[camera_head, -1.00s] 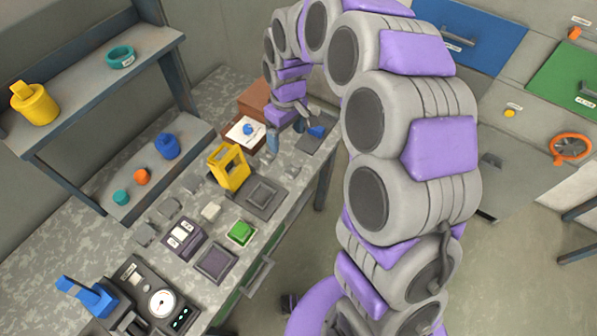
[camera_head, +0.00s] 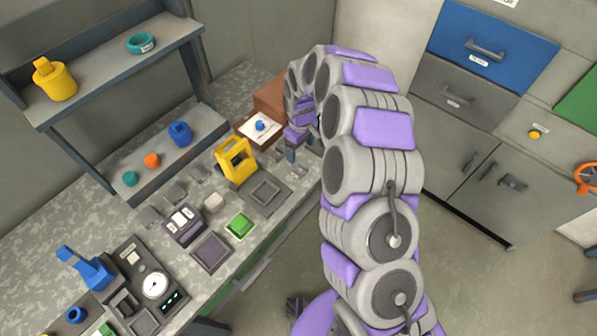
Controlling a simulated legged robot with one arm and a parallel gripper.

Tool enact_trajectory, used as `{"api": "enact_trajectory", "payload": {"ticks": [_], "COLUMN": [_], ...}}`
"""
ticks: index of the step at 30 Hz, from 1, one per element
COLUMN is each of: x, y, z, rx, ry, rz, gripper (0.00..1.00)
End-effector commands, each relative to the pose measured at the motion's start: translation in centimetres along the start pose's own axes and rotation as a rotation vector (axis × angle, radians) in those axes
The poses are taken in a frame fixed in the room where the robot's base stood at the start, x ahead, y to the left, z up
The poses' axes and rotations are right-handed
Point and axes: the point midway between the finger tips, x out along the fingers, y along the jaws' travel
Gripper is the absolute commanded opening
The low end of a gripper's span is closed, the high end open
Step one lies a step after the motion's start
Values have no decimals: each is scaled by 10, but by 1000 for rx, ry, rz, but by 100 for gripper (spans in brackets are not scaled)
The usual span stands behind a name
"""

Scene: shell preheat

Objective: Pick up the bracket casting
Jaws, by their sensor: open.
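A yellow upright piece with a window-like opening (camera_head: 236,160) stands on the workbench; it looks most like the bracket casting, but no label confirms this. My gripper (camera_head: 293,150) is at the far end of my arm, low over the bench, to the right of the yellow piece and apart from it. It is open. Its fingertips are small and partly hidden by my arm, and nothing is clearly seen between them.
A small blue part (camera_head: 260,125) sits on a white sheet left of my gripper. A dark square tray (camera_head: 265,192), a green block (camera_head: 240,225) and a gauge fixture (camera_head: 155,285) are on the bench. The shelf (camera_head: 110,75) rises at left. Floor at right is open.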

Motion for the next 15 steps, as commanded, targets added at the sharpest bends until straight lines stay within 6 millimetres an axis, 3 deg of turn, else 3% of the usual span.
{"api": "enact_trajectory", "payload": {"ticks": [6,15], "x": [44,66], "y": [-5,-6], "z": [-6,-8], "rx": [-2,-1], "ry": [-7,-7], "rz": [5,5], "gripper": [85,85]}}
